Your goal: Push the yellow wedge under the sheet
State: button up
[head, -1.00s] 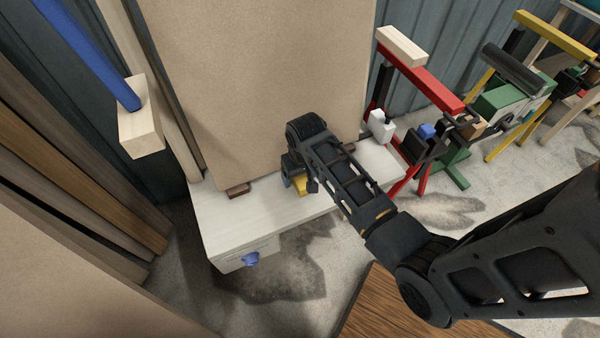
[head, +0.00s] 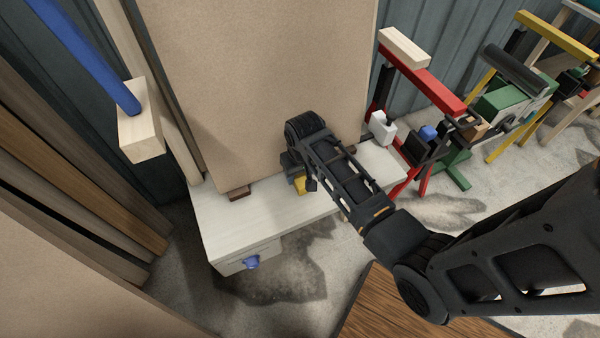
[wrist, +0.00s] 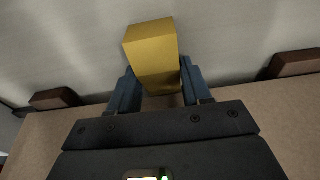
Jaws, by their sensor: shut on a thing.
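The yellow wedge (wrist: 152,55) is between the blue fingers of my gripper (wrist: 157,88) in the wrist view, and the gripper is shut on it. In the head view a small part of the wedge (head: 300,186) shows beside my gripper (head: 292,170), low over the white bench top. The brown sheet (head: 250,85) stands upright on the bench, leaning at the back. Its lower edge (wrist: 230,98) lies close to the wedge in the wrist view. Whether the wedge touches the sheet is hidden by my gripper.
The white bench (head: 225,222) has a blue knob (head: 252,262) on its front. Dark brown blocks sit at the sheet's lower edge, one at left (head: 238,193). A red stand (head: 425,80) is to the right. Timber boards (head: 75,170) lean at left.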

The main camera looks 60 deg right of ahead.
jog(key=shift+w+d+r, duration=0.1)
jog(key=shift+w+d, duration=0.25)
jog(key=shift+w, duration=0.25)
jog(key=o, duration=1.1)
jog(key=shift+w+d, duration=0.1)
jog(key=shift+r, duration=0.6)
jog(key=r, duration=0.3)
jog(key=s+r, duration=0.1)
jog(key=r, duration=0.1)
jog(key=shift+a+r+p, duration=0.1)
jog(key=shift+a+p, duration=0.25)
jog(key=shift+s+a+r, duration=0.2)
jog(key=shift+s+r, duration=0.1)
jog(key=shift+r, duration=0.3)
jog(key=shift+c, duration=0.2)
